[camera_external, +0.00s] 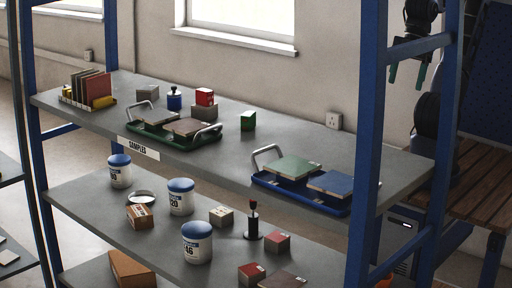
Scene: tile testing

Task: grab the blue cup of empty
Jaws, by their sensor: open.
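No thing plainly reads as a blue cup. A small blue container (174,101) with a dark knob-like top stands on the upper shelf, behind the green tray. On the lower shelf stand white tubs with blue lids: one at the left (120,172), one in the middle (181,198) and one at the front (197,243). Whether any is empty cannot be seen. My gripper (407,75) hangs at the upper right, beyond the blue rack post. Its green-tipped fingers are apart, with nothing seen between them. It is far from the container and the tubs.
A green tray (172,143) and a blue tray (300,203) carry tile samples on the upper shelf (240,160). A red box (205,96) and a green block (248,121) stand behind. Blue rack posts (368,140) frame the shelves. A wooden bench (480,180) is at the right.

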